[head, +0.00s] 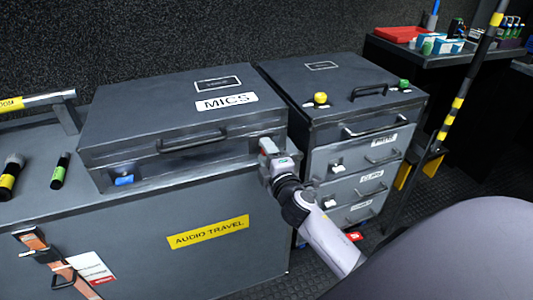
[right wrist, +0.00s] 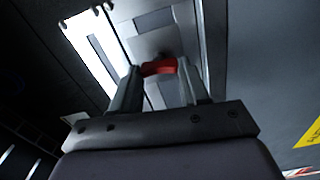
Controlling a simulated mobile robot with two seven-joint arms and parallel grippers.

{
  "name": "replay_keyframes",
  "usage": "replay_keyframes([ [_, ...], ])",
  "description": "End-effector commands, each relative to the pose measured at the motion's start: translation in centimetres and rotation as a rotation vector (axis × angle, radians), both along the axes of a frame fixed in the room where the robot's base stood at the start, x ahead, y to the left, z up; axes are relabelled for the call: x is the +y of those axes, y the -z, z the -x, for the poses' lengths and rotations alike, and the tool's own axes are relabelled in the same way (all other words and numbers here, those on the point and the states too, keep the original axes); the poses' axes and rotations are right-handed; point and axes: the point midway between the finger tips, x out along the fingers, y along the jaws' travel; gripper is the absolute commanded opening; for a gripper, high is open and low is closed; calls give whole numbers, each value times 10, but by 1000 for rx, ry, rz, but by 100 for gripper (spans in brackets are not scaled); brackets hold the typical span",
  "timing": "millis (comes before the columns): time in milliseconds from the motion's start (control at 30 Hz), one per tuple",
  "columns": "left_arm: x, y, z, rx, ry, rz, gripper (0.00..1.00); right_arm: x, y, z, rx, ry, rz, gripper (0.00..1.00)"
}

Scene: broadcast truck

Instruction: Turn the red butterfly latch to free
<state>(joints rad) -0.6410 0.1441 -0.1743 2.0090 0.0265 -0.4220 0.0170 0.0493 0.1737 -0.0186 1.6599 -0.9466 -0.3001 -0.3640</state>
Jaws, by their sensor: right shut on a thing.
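The red butterfly latch (right wrist: 158,68) shows in the right wrist view between my two fingertips, on the front of a case. My right gripper (right wrist: 159,75) is shut on it, one finger at each side. In the head view my right gripper (head: 268,152) is at the right front corner of the grey MICS case (head: 165,105) and hides most of the latch. How far the latch is turned cannot be told. My left gripper is not in view.
A blue latch (head: 123,180) is at the case's left front, a handle (head: 192,140) between. The case sits on an AUDIO TRAVEL trunk (head: 130,238). A drawer cabinet (head: 335,118) stands close on the right. A striped pole (head: 455,112) leans farther right. Two microphones lie left.

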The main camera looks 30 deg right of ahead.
Motion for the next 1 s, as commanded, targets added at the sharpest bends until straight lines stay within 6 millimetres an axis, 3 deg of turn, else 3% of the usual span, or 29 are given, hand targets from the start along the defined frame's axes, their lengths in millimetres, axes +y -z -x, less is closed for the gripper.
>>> replay_keyframes([
  [233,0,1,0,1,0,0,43,0,1,0,3,0,-2,14],
  [267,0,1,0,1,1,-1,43,0,1,0,3,0,-2,51],
  [300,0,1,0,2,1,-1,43,0,1,0,3,0,-2,64],
  [333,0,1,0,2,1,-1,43,0,1,0,3,0,-2,70],
  [700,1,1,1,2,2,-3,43,1,1,4,1,0,-2,70],
  [1000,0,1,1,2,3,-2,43,9,2,40,4,1,-3,70],
])
